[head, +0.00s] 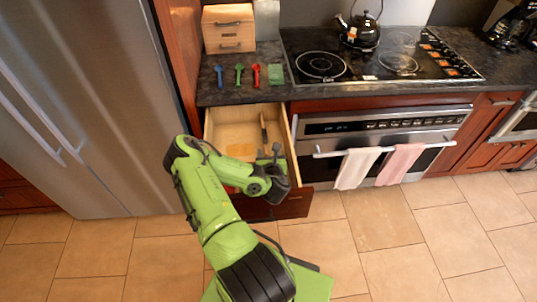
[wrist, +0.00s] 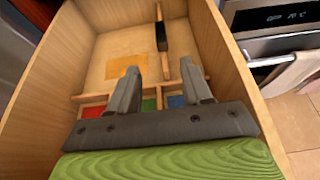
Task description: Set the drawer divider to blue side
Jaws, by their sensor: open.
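The open wooden drawer (head: 230,117) sits below the counter. In the wrist view, its front part (wrist: 82,98) has low wooden partitions with red (wrist: 92,112), green (wrist: 148,104) and blue (wrist: 175,101) patches, red at left and blue at right. A thin upright wooden slat with a dark block (wrist: 161,37) stands deeper in the drawer, right of centre; it looks like the divider and also shows in the head view (head: 263,131). My gripper (wrist: 160,72) is open and empty over the patches, short of the slat. Its fingers hide part of the partitions.
An orange-yellow patch (wrist: 127,72) lies on the drawer floor. Blue (head: 219,76), green (head: 239,74) and red (head: 256,75) utensils and a green card (head: 275,75) lie on the counter. The oven handle with two towels (head: 357,168) is right of the drawer; the fridge (head: 90,100) is left.

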